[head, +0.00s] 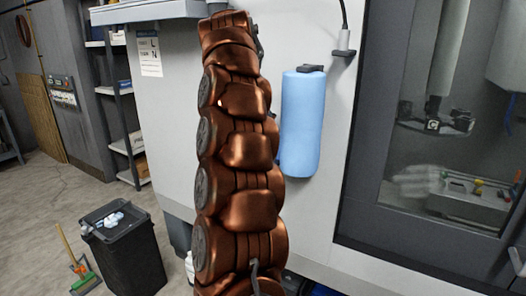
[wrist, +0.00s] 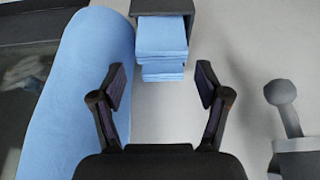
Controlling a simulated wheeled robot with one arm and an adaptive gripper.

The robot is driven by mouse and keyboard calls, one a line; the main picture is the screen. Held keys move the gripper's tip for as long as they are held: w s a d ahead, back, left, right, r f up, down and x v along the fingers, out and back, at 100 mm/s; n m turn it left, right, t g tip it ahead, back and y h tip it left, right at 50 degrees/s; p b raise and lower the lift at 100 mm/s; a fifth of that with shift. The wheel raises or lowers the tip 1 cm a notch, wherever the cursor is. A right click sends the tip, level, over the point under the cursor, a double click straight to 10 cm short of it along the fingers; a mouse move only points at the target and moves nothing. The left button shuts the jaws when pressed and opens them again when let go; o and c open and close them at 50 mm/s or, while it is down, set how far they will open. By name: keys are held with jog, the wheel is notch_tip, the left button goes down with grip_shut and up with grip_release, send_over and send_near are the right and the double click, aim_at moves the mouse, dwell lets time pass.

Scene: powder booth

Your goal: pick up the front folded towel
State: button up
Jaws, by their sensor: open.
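A stack of light-blue folded towels hangs from a dark holder (wrist: 193,9) at the top centre of the wrist view. The front folded towel (wrist: 161,36) shows as a flat blue face, with more folded layers at its lower edge. My gripper (wrist: 161,82) is open and empty. I cannot tell how far off the towels are in depth. In the head view I cannot make out the folded towels or the gripper; my copper arm covers much of the middle.
A large blue roll (wrist: 75,80) is close on the left in the wrist view; it hangs on the white machine panel in the head view (head: 302,125). A grey round-ended fitting (wrist: 280,92) stands at right. A black bin (head: 125,255) is on the floor.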

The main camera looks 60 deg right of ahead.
jog(key=shift+p+x, duration=1.4)
jog(key=shift+x, duration=1.5)
jog(key=shift+w+d+r, duration=0.1)
jog(key=c, duration=0.4)
